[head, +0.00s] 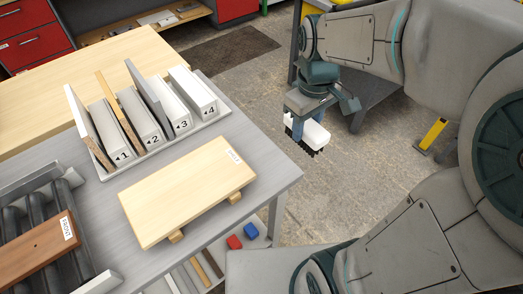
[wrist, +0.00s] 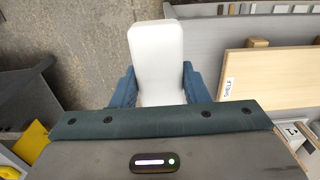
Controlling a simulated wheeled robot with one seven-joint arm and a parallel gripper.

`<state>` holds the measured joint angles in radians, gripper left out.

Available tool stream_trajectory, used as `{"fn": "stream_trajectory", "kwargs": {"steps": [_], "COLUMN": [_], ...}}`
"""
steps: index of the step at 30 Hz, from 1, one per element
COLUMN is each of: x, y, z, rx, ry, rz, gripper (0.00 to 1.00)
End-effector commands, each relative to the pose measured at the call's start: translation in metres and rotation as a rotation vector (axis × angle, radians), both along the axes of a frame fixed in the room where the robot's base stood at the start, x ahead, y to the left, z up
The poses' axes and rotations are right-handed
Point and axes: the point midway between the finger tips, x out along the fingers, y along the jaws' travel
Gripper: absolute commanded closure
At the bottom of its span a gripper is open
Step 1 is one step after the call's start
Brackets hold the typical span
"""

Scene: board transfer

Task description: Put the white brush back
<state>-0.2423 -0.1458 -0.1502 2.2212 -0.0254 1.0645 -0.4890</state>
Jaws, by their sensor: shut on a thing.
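The white brush (head: 314,135) with dark bristles hangs from my gripper (head: 296,128), off the right edge of the grey table and above the floor. In the wrist view the brush (wrist: 156,50) shows its white back between the two blue fingers of my gripper (wrist: 157,85). The fingers are shut on it. The bristles point down in the head view and are hidden in the wrist view.
A light wooden board (head: 185,195) on small feet, labelled SHELF, lies on the grey table (head: 265,165). A rack (head: 140,163) with numbered slots stands behind it. Rollers (head: 45,215) bear a brown FRONT board (head: 38,252). Red and blue blocks (head: 251,230) lie lower down.

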Motion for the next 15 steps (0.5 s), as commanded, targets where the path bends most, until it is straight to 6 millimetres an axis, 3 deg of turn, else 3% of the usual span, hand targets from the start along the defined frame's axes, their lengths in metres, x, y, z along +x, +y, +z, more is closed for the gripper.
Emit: {"fn": "stream_trajectory", "kwargs": {"steps": [9, 15], "x": [0.03, 0.045], "y": [0.063, 0.091], "z": [-0.041, -0.059], "rx": [-0.002, 0.0], "ry": [0.005, 0.002], "rz": [0.006, 0.002], "gripper": [0.78, 0.78]}}
